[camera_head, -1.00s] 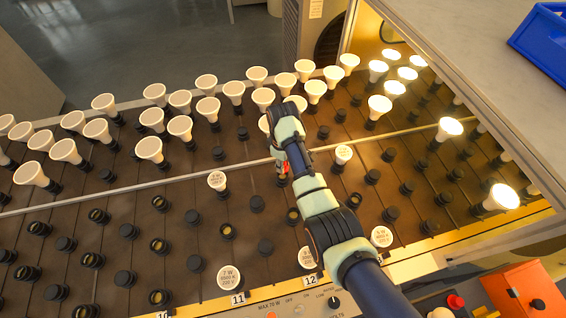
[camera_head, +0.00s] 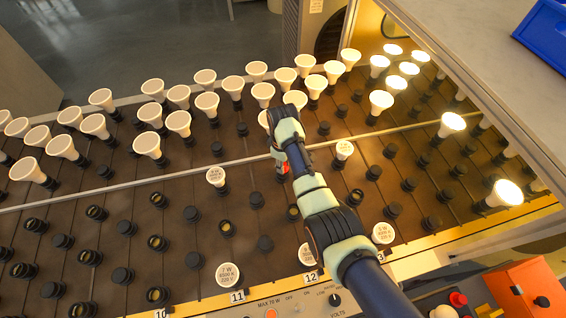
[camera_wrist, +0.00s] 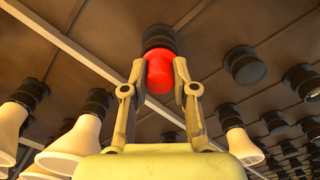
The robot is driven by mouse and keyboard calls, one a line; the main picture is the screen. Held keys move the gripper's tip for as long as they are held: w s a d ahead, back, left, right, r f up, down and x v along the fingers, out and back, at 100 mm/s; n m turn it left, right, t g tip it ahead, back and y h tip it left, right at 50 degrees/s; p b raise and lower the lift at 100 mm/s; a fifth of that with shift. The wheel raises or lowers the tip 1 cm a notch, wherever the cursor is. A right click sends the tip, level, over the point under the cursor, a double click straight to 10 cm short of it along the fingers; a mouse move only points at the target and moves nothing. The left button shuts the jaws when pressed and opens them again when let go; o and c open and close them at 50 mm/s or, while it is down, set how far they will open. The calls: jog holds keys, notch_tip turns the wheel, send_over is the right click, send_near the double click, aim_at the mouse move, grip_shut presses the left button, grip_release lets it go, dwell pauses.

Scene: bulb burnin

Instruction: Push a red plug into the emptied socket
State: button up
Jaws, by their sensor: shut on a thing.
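The red plug (camera_wrist: 160,74) is round and held between the two fingertips of my gripper (camera_wrist: 160,68) in the wrist view. Its far end meets a black ribbed socket (camera_wrist: 158,38); I cannot tell how deep it sits. In the head view my gripper (camera_head: 283,166) is over the board's middle, right of the light dividing strip's centre. Only a small red patch of the plug (camera_head: 285,169) shows there, and my arm hides most of the socket.
White bulbs (camera_wrist: 76,146) stand close on the left in the wrist view, with another bulb (camera_wrist: 242,146) at right. Empty black sockets (camera_head: 256,200) surround the arm. A blue bin (camera_head: 545,40) is at upper right.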

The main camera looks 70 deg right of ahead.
jog(key=shift+f, duration=0.35)
jog(key=o, duration=1.1)
notch_tip(320, 180, up, 8)
jog(key=shift+f, duration=0.2)
